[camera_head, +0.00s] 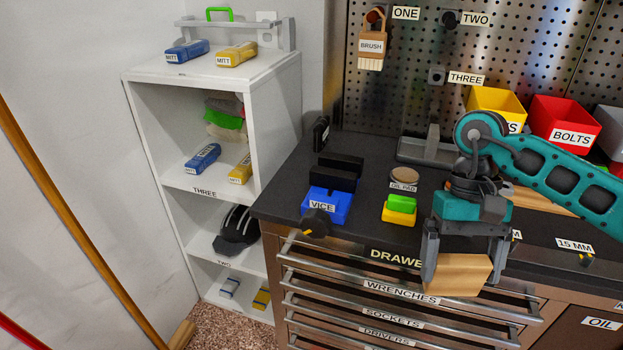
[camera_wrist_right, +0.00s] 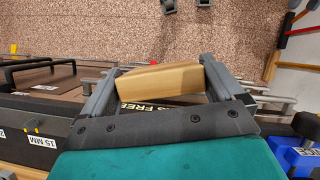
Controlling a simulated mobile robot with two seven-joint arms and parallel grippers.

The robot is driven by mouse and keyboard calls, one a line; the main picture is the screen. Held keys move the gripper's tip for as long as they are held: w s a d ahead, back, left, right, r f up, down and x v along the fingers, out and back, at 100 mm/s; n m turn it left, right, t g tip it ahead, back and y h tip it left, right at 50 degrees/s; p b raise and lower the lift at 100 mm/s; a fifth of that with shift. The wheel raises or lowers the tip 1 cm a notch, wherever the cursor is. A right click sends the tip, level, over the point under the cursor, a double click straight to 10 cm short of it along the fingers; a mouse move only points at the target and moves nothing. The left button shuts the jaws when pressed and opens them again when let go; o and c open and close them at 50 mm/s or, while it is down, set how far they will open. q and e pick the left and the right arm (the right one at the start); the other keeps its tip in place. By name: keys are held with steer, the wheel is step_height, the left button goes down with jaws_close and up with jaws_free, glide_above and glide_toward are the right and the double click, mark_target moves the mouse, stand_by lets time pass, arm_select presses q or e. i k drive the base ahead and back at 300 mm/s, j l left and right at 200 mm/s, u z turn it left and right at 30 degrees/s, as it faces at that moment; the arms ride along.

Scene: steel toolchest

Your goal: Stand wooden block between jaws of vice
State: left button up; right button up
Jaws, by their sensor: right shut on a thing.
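The wooden block (camera_head: 458,274) is a light tan piece held in my right gripper (camera_head: 462,262), in front of the toolchest drawers. The right wrist view also shows the block (camera_wrist_right: 160,82) between the two fingers of the right gripper (camera_wrist_right: 160,80). The gripper is shut on it. The blue vice (camera_head: 327,203) with black jaws (camera_head: 336,172) and a label stands on the bench top at the left. The gap between its jaws looks empty. The block is to the right of the vice and nearer the front. My left gripper is not in view.
A green and yellow block stack (camera_head: 400,211) and a round oil pad (camera_head: 404,175) sit right of the vice. A grey stand (camera_head: 430,150) is behind them. Yellow (camera_head: 497,106) and red bins (camera_head: 566,120) stand at the back right. Drawer handles (camera_head: 400,293) jut out in front.

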mark_target(336, 180)
steer(key=u, duration=1.25)
steer(key=k+l+u, duration=0.1)
steer(key=l, duration=0.2)
steer(key=k+l+u, duration=0.15)
steer(key=l, duration=0.15)
steer(key=k+l+u, duration=0.1)
steer(key=l, duration=0.15)
